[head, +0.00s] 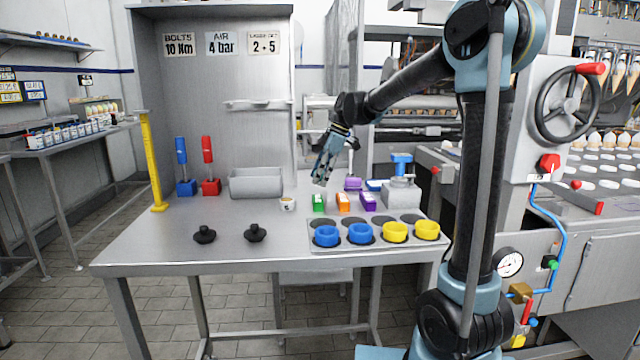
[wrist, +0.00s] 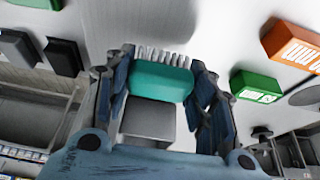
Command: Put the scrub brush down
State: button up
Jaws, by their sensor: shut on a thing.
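The scrub brush (wrist: 160,84) has a teal body and pale bristles. In the wrist view it sits between the two fingers of my gripper (wrist: 162,70), which is shut on it. The bristles point toward the top of that picture. In the head view my gripper (head: 321,178) hangs tilted above the metal worktable (head: 180,239), near the grey bin and behind the green block. The brush cannot be made out clearly there. A grey shape shows just below the brush in the wrist view; I cannot tell what it is.
The grey bin (head: 256,183) and a small cup (head: 287,204) stand left of my gripper. Green (head: 318,203), orange (head: 343,202) and purple (head: 368,201) blocks stand nearby, behind a plate of coloured rings (head: 361,234). Two black knobs (head: 255,233) stand front left. The left front tabletop is mostly bare.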

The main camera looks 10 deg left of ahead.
notch_tip(320, 180, down, 2)
jog(key=shift+f, duration=0.1)
jog(key=o, duration=1.3)
jog(key=v, duration=1.2)
